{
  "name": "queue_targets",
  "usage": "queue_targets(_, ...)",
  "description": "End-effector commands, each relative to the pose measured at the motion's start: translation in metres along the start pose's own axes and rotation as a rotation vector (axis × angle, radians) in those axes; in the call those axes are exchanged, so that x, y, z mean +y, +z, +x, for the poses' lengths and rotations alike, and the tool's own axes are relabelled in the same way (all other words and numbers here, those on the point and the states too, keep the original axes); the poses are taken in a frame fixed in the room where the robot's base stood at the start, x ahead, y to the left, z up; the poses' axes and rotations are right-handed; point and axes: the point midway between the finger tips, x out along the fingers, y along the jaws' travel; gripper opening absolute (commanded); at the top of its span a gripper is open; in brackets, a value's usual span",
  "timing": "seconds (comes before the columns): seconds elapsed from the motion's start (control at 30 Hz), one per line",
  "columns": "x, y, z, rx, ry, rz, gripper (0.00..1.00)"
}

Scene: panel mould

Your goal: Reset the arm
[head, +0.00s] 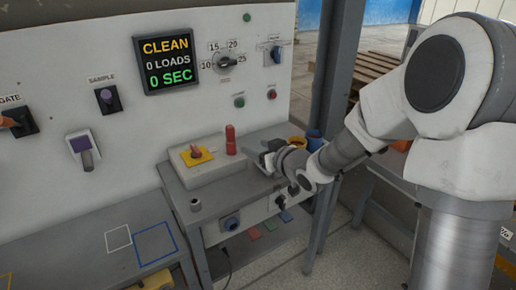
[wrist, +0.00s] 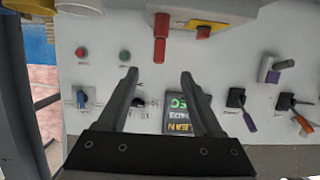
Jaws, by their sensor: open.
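My arm reaches in from the right of the head view, over a small grey side table (head: 268,133). My gripper (head: 264,160) is at the table, just right of a red cylinder (head: 230,139). In the wrist view, which is upside down, my gripper (wrist: 158,74) shows two dark fingers spread apart with nothing between them. Beyond the fingers is the white panel (wrist: 225,65) with the display (wrist: 187,112), partly covered by one finger. The red cylinder also shows in the wrist view (wrist: 161,38), beyond the fingertips.
Yellow and blue cups (head: 314,140) stand behind my gripper. A grey post (head: 335,80) rises near my arm. The panel carries switches and a dial (head: 225,62). The left bench (head: 80,225) has outlined squares.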

Motion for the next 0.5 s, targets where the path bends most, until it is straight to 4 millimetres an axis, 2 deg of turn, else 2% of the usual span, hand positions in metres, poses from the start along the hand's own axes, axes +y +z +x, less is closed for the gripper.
queue_targets(0.17, 0.002, -0.002, -0.003, -0.009, 0.01, -0.005, 0.67)
queue_targets(0.27, 0.008, -0.01, -0.014, -0.042, 0.051, -0.021, 0.67)
queue_targets(0.37, 0.021, -0.023, -0.036, -0.107, 0.129, -0.044, 0.67)
queue_targets(0.5, 0.038, -0.04, -0.082, -0.221, 0.26, -0.055, 0.67)
